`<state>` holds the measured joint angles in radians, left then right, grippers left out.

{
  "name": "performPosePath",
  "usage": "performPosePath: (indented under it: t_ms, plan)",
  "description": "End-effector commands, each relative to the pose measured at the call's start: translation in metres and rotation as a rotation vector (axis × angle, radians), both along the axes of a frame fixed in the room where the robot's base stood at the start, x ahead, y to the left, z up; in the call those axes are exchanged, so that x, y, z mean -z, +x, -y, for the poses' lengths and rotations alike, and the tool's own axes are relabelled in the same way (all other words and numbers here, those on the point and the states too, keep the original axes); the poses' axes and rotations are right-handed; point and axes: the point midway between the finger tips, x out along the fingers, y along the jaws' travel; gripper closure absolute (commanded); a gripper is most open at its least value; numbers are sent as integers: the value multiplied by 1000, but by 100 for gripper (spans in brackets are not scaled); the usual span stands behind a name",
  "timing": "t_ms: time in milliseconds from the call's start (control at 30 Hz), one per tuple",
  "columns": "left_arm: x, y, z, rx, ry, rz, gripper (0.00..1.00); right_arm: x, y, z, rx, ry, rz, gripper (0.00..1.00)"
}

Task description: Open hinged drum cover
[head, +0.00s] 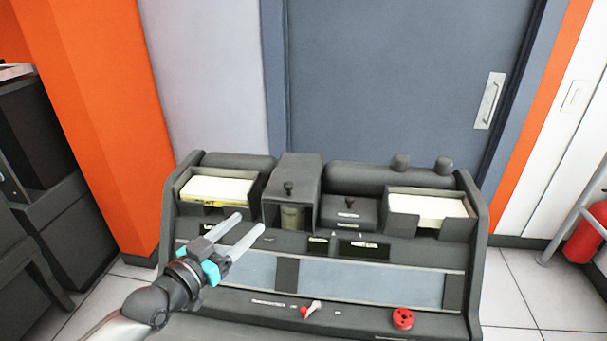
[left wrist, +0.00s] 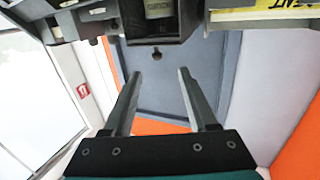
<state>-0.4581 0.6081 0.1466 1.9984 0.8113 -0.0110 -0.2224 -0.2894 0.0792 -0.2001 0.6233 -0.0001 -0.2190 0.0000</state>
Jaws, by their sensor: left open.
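The drum cover (head: 297,169) is the dark grey box top at the machine's back, left of centre. A small black knob (head: 288,187) stands on it. A pale greenish drum (head: 293,217) shows through the opening in the front, below the knob. My left gripper (head: 251,225) is open and empty, in front of and left of the cover, its fingers pointing toward it. In the left wrist view, which is upside down, the knob (left wrist: 157,53) appears beyond the gap between the open fingertips (left wrist: 160,73), not between them. My right gripper is not in view.
Card trays stand at the left (head: 216,189) and right (head: 428,207). A lower box with its own knob (head: 349,213) sits right of the drum housing. A red wheel (head: 403,318) and a small lever (head: 312,308) are on the front. A grey door (head: 410,80) stands behind.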

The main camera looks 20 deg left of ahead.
Motion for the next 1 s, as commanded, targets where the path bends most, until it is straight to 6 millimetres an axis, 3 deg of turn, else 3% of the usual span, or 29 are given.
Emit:
performPosePath:
  t_ms: [100,267,467,1000]
  plan:
    - [-14,0,6,7,-24,32,42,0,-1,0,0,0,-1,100]
    - [-16,8,8,7,-28,36,42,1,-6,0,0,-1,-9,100]
    - [-16,30,11,7,-26,38,42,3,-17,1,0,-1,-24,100]
    - [-15,101,21,8,-26,36,42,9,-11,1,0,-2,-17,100]
